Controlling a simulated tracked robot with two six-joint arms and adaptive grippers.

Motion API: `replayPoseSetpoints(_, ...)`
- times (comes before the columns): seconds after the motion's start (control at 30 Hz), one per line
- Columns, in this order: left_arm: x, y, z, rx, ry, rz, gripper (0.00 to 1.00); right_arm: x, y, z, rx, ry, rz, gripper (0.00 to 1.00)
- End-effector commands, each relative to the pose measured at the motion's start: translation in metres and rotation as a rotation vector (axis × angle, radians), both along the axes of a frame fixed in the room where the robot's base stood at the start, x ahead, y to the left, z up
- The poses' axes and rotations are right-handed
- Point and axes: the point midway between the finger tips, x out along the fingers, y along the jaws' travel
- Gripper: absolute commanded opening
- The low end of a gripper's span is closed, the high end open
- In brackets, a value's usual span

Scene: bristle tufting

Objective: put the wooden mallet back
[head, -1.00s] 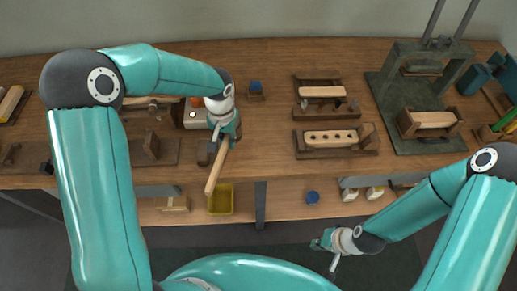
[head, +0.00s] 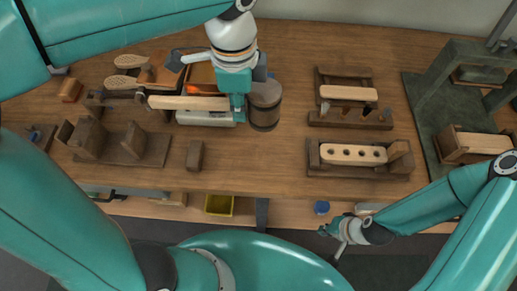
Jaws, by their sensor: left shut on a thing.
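The wooden mallet has a dark, barrel-shaped head (head: 264,106) and a pale handle (head: 185,102). My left gripper (head: 236,102) is shut on the handle close to the head. The mallet lies roughly level, head to the right and handle pointing left, over the back-left part of the bench. My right gripper (head: 333,238) looks open and empty, low in front of the bench's front edge.
Dark wooden stands (head: 122,146) and a small brown block (head: 195,155) stand left on the bench (head: 250,172). Two brushes (head: 130,61) lie behind. A drilled pale block (head: 352,154) sits in a holder at right. Bare wood lies around the small block.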

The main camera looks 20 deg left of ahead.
Motion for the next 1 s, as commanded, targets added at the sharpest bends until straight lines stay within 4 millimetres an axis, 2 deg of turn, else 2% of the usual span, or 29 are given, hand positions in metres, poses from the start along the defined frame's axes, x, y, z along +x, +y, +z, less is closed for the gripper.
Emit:
replayPoseSetpoints(0.17, -0.004, 0.002, -0.031, 0.002, 0.006, -0.011, 0.00, 0.000, 0.000, -0.006, 0.000, 0.001, 0.000, 0.00)
replayPoseSetpoints(0.5, -0.005, 0.004, -0.121, 0.001, 0.006, -0.004, 0.00, 0.000, 0.000, -0.016, 0.000, 0.001, 0.000, 0.00)
replayPoseSetpoints(0.6, -0.004, 0.004, -0.138, 0.000, 0.004, -0.002, 0.00, 0.000, 0.000, -0.018, 0.000, 0.001, 0.000, 0.00)
replayPoseSetpoints(0.87, -0.004, 0.004, -0.158, 0.000, 0.001, -0.002, 0.00, 0.000, 0.000, -0.020, 0.000, 0.000, 0.000, 0.00)
replayPoseSetpoints(1.0, -0.004, 0.004, -0.179, 0.001, 0.003, -0.002, 0.00, 0.000, 0.000, -0.024, 0.000, 0.000, 0.000, 0.00)
